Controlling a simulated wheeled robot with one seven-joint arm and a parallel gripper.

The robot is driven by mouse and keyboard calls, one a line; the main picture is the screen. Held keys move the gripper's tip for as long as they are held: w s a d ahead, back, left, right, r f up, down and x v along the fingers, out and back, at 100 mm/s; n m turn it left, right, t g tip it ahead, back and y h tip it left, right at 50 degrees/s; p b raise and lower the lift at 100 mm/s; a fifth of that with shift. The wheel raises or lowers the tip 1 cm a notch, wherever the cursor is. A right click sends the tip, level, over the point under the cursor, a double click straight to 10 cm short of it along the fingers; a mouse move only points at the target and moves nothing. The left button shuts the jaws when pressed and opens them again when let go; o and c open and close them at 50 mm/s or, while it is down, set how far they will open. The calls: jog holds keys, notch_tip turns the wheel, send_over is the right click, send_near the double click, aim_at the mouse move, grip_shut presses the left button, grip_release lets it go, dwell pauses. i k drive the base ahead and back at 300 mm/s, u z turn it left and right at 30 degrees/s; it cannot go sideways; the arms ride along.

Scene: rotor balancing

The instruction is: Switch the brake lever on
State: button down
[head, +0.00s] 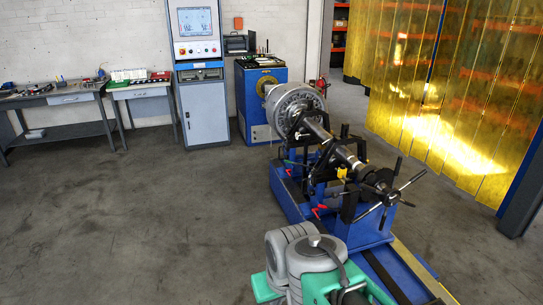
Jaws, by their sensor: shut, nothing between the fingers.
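The balancing machine (297,203) stands on a blue bed right of centre, with a rotor (292,105) and its shaft (347,158) lying across black supports. Small red handles (319,210) show low on the near side of the supports. I cannot tell which part is the brake lever, or how it is set. Part of my arm, grey and green, fills the bottom centre in front of the machine. My gripper does not show in this view.
A spoked black handwheel (385,194) sticks out at the machine's near end. A control cabinet (203,104) and workbenches (62,96) stand along the back wall. Yellow strip curtains (440,75) hang at the right. The floor (130,215) on the left is clear.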

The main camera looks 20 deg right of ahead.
aim_at(338, 209)
jog(key=z, duration=0.15)
jog(key=i, duration=1.85)
jog(key=z, duration=0.1)
